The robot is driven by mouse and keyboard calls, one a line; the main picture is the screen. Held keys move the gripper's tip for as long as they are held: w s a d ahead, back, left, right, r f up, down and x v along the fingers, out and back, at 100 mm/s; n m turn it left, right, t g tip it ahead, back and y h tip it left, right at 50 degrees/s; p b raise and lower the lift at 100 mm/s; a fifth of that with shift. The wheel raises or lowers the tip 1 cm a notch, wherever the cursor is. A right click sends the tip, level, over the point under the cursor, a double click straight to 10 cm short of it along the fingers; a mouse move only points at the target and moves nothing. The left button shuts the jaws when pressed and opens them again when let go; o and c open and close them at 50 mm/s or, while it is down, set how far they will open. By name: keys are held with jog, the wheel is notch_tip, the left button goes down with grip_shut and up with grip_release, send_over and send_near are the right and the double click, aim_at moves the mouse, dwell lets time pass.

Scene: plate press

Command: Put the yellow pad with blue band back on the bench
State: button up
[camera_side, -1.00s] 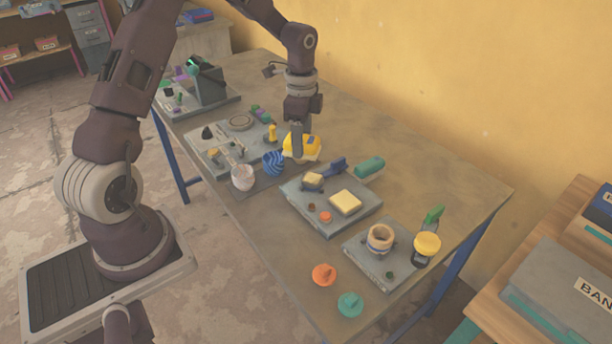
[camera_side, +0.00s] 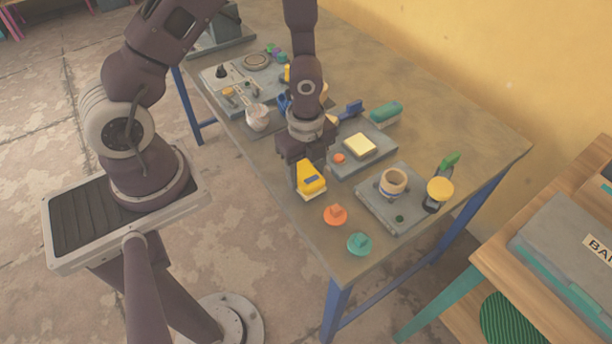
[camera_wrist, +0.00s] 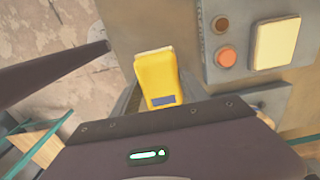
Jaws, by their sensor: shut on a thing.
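The yellow pad with the blue band (camera_side: 311,178) is in my gripper (camera_side: 305,182), near the front edge of the bench (camera_side: 285,222). In the wrist view the yellow pad (camera_wrist: 157,77) stands out beyond the gripper body, its blue band facing the camera. My gripper is shut on the pad. The pad's lower end has a pale layer. I cannot tell whether the pad touches the bench top or hangs just above it.
An orange knobbed disc (camera_side: 335,214) and a teal one (camera_side: 359,243) lie close to the right of the pad. A grey plate with a cream block (camera_side: 358,146) is behind it. A grey plate with a ring-shaped cup (camera_side: 393,182) stands further right.

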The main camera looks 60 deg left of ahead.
jog(key=shift+f, duration=0.75)
jog(key=shift+f, duration=0.1)
jog(key=o, duration=1.3)
notch_tip(320, 180, up, 12)
notch_tip(320, 180, up, 9)
jog(key=n+t+y, duration=0.2)
jog(key=n, duration=0.4)
send_over(306, 172)
jog(key=s+a, duration=0.2)
jog(key=s+d+r+n+t, duration=0.1)
jog(key=s+r+n, duration=0.2)
jog(key=n, duration=0.1)
jog(key=s+d+r+n+t+h, duration=0.1)
jog(key=s+r+n, duration=0.3)
jog(key=s+r+n+t+h, duration=0.1)
jog(key=s+r+n, duration=0.3)
jog(key=shift+s+d+t, duration=0.1)
jog(key=shift+d+t, duration=0.2)
jog(key=shift+d, duration=0.1)
